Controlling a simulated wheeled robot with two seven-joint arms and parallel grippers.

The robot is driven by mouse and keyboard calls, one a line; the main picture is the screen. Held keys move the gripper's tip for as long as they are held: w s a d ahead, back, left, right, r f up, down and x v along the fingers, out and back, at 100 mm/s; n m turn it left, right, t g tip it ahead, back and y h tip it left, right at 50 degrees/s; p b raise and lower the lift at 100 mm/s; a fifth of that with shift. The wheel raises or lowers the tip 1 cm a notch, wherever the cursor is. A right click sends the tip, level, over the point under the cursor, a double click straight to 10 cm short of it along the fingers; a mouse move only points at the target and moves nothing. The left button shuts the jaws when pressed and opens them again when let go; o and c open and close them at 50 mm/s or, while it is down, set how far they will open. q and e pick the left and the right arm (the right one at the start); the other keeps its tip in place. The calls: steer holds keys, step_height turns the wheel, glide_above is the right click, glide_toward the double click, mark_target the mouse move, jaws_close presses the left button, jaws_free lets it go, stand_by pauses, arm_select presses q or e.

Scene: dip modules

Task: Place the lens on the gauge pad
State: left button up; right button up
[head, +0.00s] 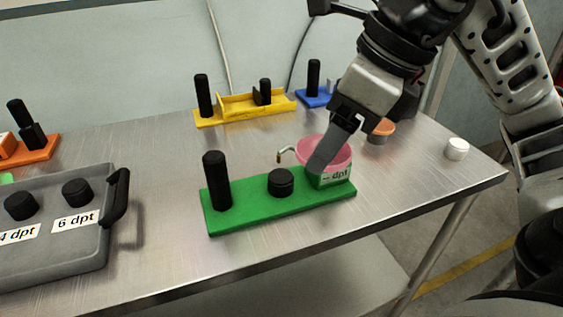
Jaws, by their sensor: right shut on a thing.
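My right gripper (318,165) comes down from the upper right, shut, with its fingertips over the right part of the green module (245,211). The module carries a tall black post (216,181), a short round black pad (281,182) left of the fingertips, and a green block with a "-- dpt" label (336,176). The fingers partly cover this block. I cannot tell whether the held thing touches the module. My left gripper is out of view.
A grey tray (107,225) with black knobs is at left. Yellow (255,112), blue (312,99) and orange (42,153) modules stand behind. An orange cup (382,129) and white cylinder (457,149) are at right.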

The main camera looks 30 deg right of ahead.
steer(key=w+f, duration=0.3)
steer(key=w, duration=0.4)
glide_toward(280, 175)
steer(key=a+f, duration=0.1)
steer(key=a, duration=0.1)
steer(key=shift+w+d+f, duration=0.1)
steer(key=shift+w+f, duration=0.1)
steer(key=shift+w, duration=0.2)
steer(key=shift+w+d+f, duration=0.15)
steer(key=shift+w+f, duration=0.05)
steer(key=shift+w, duration=0.2)
steer(key=f, duration=0.3)
steer(key=shift+w+f, duration=0.3)
steer(key=shift+f, duration=0.1)
steer(key=shift+f, duration=0.2)
steer(key=o, duration=0.9)
steer(key=shift+o, duration=0.2)
